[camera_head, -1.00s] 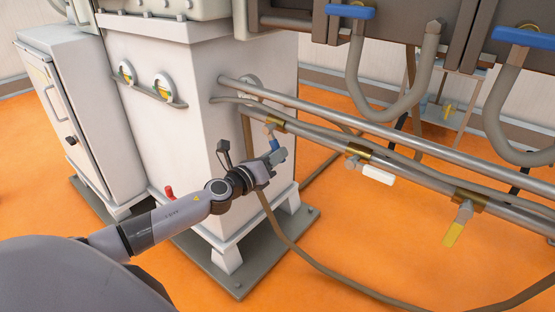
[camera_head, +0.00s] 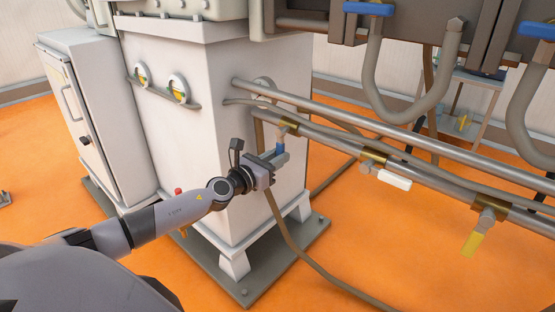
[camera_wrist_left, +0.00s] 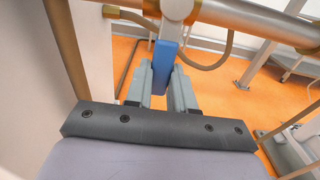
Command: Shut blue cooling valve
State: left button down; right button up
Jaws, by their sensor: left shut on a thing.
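The blue cooling valve handle (camera_head: 280,147) hangs down from a brass valve body (camera_head: 289,127) on the lower pipe, beside the corner of the white machine. In the left wrist view the blue handle (camera_wrist_left: 164,66) points down between my two fingers, below the metal pipe. My left gripper (camera_head: 278,158) is shut on the blue handle; in the wrist view its grey fingers (camera_wrist_left: 162,88) lie on either side of it. The handle's lower end is partly hidden by the fingers. My right gripper is not in view.
A white-handled valve (camera_head: 395,181) and a yellow-handled valve (camera_head: 473,244) sit further right along the same pipe. An upper pipe (camera_head: 370,127) runs above. The white machine (camera_head: 200,150) stands close left of the gripper. A hose (camera_head: 290,245) trails on the orange floor.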

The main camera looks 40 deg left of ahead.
pick_arm(q)
jog(key=shift+a, duration=0.1)
jog(key=c, duration=1)
grip_release()
jog(key=shift+o, duration=0.2)
jog(key=s, duration=0.7)
jog(key=shift+a, duration=0.25)
